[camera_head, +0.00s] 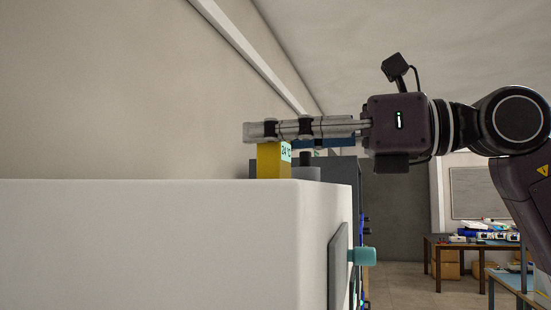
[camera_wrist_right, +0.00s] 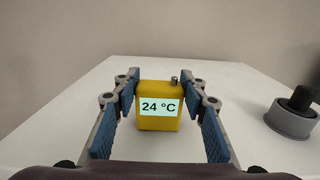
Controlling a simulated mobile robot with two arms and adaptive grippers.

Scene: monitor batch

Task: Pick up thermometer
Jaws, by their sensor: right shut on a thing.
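The yellow thermometer (camera_head: 268,163) stands upright on top of the white cabinet (camera_head: 150,240), with its pale display turned to the right. In the right wrist view the thermometer (camera_wrist_right: 160,121) shows its display reading 24 °C and a small metal stud on top. My right gripper (camera_head: 262,131) reaches in from the right, level, at the thermometer's upper part. Its blue-padded fingers (camera_wrist_right: 160,95) are on both sides of the thermometer, shut on it. The thermometer's base looks to be at the cabinet top; whether it bears on it is hard to tell. My left gripper is not in view.
A grey round part with a black knob (camera_wrist_right: 292,117) stands on the cabinet top right of the thermometer. A wall is behind. Worktables (camera_head: 470,243) stand farther back right.

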